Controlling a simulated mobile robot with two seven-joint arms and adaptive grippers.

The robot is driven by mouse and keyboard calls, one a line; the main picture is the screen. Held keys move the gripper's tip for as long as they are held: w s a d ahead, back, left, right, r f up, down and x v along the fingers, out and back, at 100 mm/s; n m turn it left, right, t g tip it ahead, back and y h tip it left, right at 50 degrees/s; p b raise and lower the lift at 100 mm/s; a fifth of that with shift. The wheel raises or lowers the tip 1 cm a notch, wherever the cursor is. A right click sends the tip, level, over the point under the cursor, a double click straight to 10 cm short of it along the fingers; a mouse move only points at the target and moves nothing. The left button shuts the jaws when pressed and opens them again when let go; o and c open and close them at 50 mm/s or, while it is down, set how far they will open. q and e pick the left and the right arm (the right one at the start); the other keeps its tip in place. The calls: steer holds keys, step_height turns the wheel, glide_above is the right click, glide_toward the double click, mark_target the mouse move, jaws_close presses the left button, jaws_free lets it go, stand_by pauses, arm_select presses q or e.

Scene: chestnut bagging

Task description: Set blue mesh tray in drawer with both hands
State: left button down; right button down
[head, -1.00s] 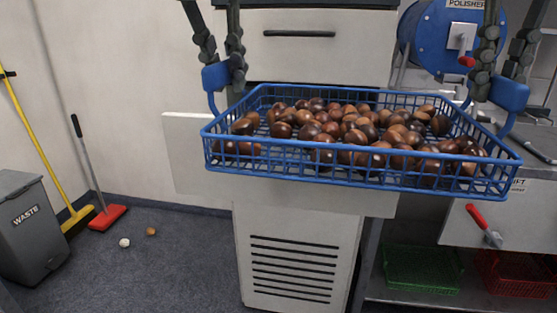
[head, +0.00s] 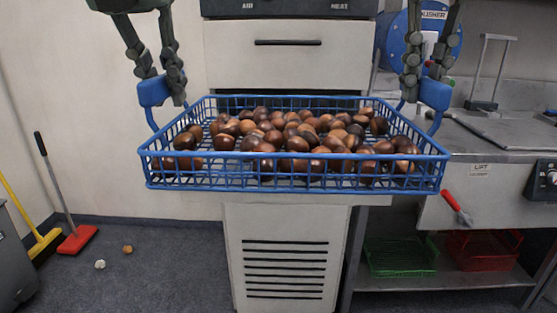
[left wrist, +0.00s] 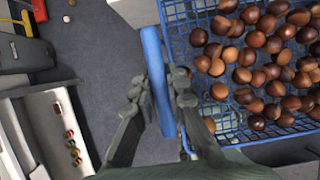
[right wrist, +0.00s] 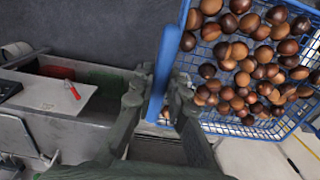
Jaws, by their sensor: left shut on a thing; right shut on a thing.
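The blue mesh tray (head: 295,183), full of brown chestnuts (head: 290,135), hangs roughly level in front of the white cabinet. My left gripper (head: 160,82) is shut on its left upright handle (head: 153,93). My right gripper (head: 426,82) is shut on its right handle (head: 434,95). Both grips also show in the left wrist view (left wrist: 158,88) and the right wrist view (right wrist: 158,95). The tray hides most of the drawer (head: 375,200); only a pale strip of its front shows below the tray. A dark opening shows behind the tray's back rim.
The cabinet has an upper closed panel with a black handle (head: 288,42) and a vented lower panel (head: 285,265). To the right are a steel counter (head: 490,140), a blue polisher (head: 395,45) and green (head: 400,255) and red (head: 482,250) baskets. A broom stands left.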

arm_select(q)
steer(key=shift+s+a, duration=0.25)
steer(key=shift+a, duration=0.25)
steer(key=shift+a+f+b, duration=0.1)
steer(key=shift+f+b, duration=0.35)
steer(key=shift+b, duration=0.05)
steer(key=shift+w+d, duration=0.1)
steer(key=shift+d, duration=0.15)
arm_select(e)
steer(key=shift+s+a+f, duration=0.1)
steer(key=shift+a+f, duration=0.2)
steer(key=shift+f, duration=0.2)
arm_select(q)
steer(key=shift+a, duration=0.1)
arm_select(e)
steer(key=shift+s+a, duration=0.1)
